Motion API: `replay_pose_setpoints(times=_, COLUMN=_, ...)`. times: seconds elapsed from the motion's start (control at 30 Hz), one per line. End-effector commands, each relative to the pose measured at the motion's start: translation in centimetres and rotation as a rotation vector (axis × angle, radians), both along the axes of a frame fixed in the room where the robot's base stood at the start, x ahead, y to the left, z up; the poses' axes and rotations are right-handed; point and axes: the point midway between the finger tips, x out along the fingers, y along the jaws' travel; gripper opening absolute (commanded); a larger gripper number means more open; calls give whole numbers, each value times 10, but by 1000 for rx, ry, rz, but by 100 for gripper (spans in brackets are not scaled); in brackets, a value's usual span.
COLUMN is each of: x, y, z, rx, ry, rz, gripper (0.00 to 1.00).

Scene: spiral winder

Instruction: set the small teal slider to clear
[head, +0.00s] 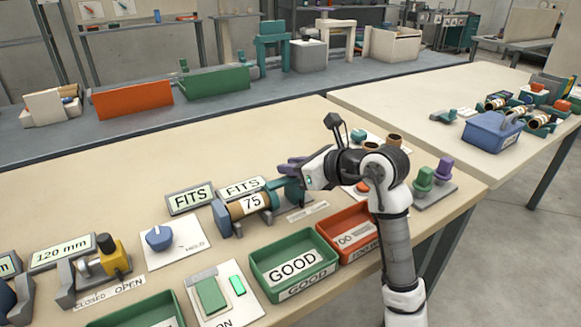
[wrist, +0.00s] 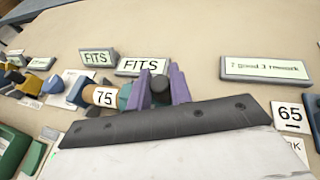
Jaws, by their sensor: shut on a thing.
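The small teal slider (head: 291,192) stands at the right end of a brown tube marked 75 (head: 250,204), with a dark blue block (head: 221,218) at the tube's left end. My gripper (head: 284,169) reaches in from the right, above the slider. In the wrist view its purple fingers (wrist: 161,88) are closed around the slider's dark round knob (wrist: 159,86). Part of the teal body (wrist: 125,97) shows left of the fingers. A pale label strip (head: 308,212) lies in front of the slider; its words are too small to read.
Two FITS signs (head: 190,199) stand behind the tube. A green GOOD tray (head: 293,264) and a red tray (head: 352,232) sit in front. A blue knob (head: 158,238) and a yellow slider (head: 112,257) are to the left. The bench behind the signs is clear.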

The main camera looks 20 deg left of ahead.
Motion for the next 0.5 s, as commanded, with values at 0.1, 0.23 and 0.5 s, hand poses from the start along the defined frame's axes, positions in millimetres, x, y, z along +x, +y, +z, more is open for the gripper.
replay_pose_setpoints(times=0.1, x=16, y=-13, z=-2, rx=-1, ry=0, rz=-6, gripper=0)
replay_pose_setpoints(times=0.23, x=21, y=-17, z=0, rx=1, ry=0, rz=-5, gripper=0)
replay_pose_setpoints(times=0.5, x=21, y=-18, z=1, rx=2, ry=-2, rz=-10, gripper=32)
